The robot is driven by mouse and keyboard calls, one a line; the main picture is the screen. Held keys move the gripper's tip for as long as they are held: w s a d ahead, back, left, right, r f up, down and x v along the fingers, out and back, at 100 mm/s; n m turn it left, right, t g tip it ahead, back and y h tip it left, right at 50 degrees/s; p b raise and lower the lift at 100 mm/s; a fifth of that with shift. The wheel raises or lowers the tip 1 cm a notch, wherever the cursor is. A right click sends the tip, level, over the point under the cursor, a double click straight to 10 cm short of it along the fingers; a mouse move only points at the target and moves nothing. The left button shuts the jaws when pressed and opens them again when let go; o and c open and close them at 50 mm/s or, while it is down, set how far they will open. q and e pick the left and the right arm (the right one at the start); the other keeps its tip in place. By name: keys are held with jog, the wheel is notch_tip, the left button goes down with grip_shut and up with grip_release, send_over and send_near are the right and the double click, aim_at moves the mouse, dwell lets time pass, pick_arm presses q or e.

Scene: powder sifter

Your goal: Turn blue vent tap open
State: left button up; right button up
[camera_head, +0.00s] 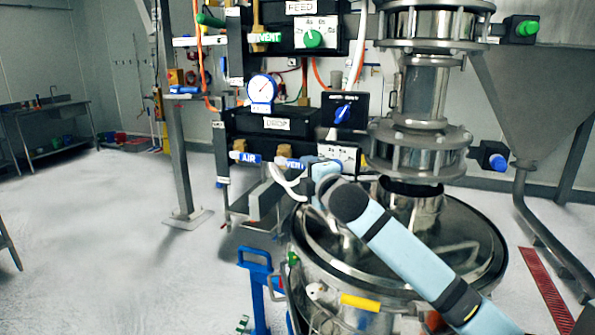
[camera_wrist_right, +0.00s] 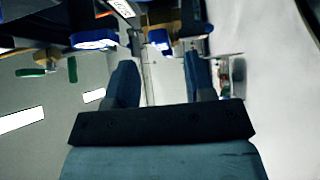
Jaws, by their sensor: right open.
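The blue vent tap (camera_head: 290,163) has a blue handle marked VENT. It is low on the valve panel in the head view, right of the blue AIR tap (camera_head: 246,157) and below the DROP label. My right gripper (camera_head: 316,165) is just right of the vent tap, its fingers mostly hidden by my own arm. In the right wrist view the two fingers (camera_wrist_right: 160,82) are spread with nothing between them. Blue handles (camera_wrist_right: 95,39) show beyond the fingertips there; I cannot tell for sure which is the vent tap. My left gripper is not in view.
A steel vessel (camera_head: 470,250) stands below my right arm, with the flanged sifter column (camera_head: 425,90) above it. A white hose (camera_head: 284,181) curves below the vent tap. A gauge (camera_head: 262,90) and selector knobs sit higher on the panel. Open floor (camera_head: 100,240) lies left.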

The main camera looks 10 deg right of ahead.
aim_at(300, 165)
jog(key=w+b, duration=0.1)
jog(key=w, duration=0.2)
jog(key=w+a, duration=0.1)
jog(key=w, duration=0.2)
jog(key=shift+w+a+b, duration=0.15)
jog(key=shift+w+b, duration=0.05)
jog(key=shift+b, duration=0.2)
jog(key=shift+c, duration=0.2)
grip_shut()
